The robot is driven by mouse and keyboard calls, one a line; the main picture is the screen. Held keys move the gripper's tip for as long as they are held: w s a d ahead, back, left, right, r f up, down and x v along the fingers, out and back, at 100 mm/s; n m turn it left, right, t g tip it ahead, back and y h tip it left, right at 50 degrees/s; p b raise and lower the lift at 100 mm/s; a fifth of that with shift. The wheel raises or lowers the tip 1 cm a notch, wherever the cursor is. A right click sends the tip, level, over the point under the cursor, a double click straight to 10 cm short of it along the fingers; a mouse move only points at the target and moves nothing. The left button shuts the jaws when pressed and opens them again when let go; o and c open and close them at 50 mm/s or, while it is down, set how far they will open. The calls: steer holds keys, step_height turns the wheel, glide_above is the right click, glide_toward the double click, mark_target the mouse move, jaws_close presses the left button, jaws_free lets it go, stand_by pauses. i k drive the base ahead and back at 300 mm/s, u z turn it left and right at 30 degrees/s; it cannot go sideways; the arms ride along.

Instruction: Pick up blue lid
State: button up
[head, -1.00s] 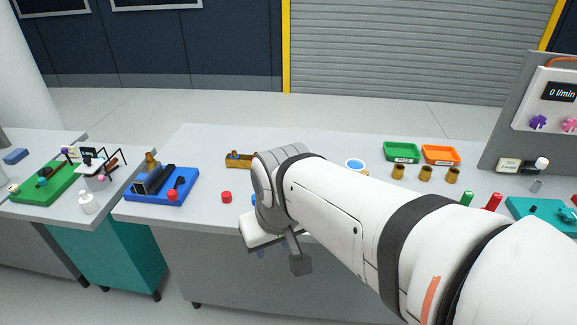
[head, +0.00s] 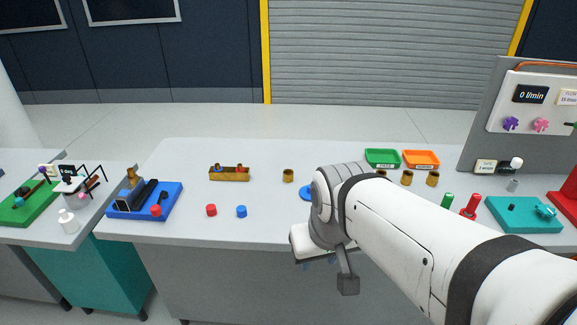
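A small blue cylindrical piece (head: 241,211), which looks like the blue lid, stands on the light grey table near its front edge. A similar red piece (head: 211,210) stands just left of it. My gripper (head: 318,261) is at the table's front edge, right of the blue piece and apart from it. My wrist hides most of the gripper, so its opening and anything between its fingers cannot be seen. A flat blue disc (head: 306,193) lies partly hidden behind my wrist.
A brass-coloured box (head: 229,175) with red and blue pieces stands behind the two lids. A blue tray (head: 172,199) is at left. Table between the blue piece and my wrist is clear.

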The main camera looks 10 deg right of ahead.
mark_target(305, 193)
steer(key=i, duration=1)
